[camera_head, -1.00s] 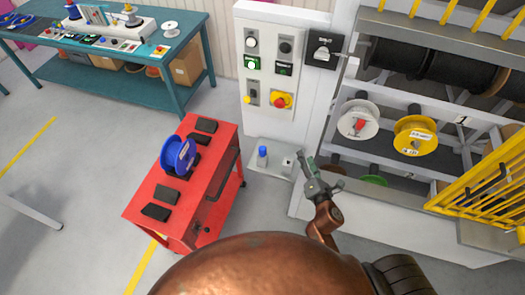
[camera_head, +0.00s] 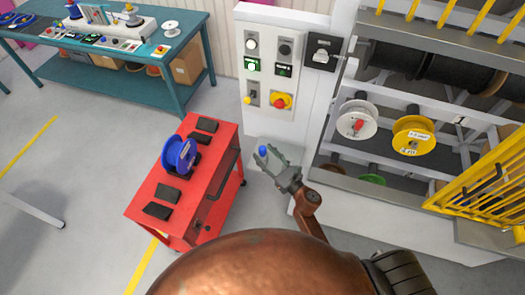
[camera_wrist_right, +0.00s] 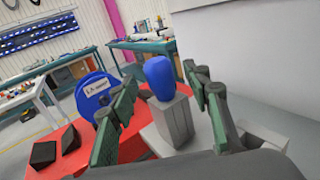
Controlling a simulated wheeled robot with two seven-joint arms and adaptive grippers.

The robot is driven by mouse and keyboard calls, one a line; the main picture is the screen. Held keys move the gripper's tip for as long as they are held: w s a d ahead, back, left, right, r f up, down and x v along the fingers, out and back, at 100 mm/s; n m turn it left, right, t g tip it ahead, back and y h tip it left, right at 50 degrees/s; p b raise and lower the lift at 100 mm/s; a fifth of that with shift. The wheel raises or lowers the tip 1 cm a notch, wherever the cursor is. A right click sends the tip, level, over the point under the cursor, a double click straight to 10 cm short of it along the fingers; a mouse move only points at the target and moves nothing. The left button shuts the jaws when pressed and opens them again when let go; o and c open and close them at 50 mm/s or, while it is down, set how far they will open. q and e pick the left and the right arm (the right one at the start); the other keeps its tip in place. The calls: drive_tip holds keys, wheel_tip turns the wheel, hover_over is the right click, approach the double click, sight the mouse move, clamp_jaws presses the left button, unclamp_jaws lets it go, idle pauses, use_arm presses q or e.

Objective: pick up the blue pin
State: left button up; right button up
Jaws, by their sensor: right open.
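The blue pin (camera_head: 263,150) stands at the small grey shelf under the switch panel. In the right wrist view its rounded blue top (camera_wrist_right: 159,77) sits upright on a grey square block (camera_wrist_right: 174,120). My right gripper (camera_head: 270,153) is open at the pin. In the wrist view its two green-grey fingers (camera_wrist_right: 160,100) stand apart on either side of the pin, with the pin ahead between them. I cannot tell whether a finger touches it. My left gripper is not in view.
A red cart (camera_head: 205,190) with a blue reel (camera_head: 179,155) and dark blocks stands left of the shelf. The white switch panel (camera_head: 265,75) rises behind it. A rack with a white reel (camera_head: 356,119) and a yellow reel (camera_head: 413,136) is on the right.

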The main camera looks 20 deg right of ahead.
drive_tip(key=shift+x, duration=1.1)
clamp_jaws()
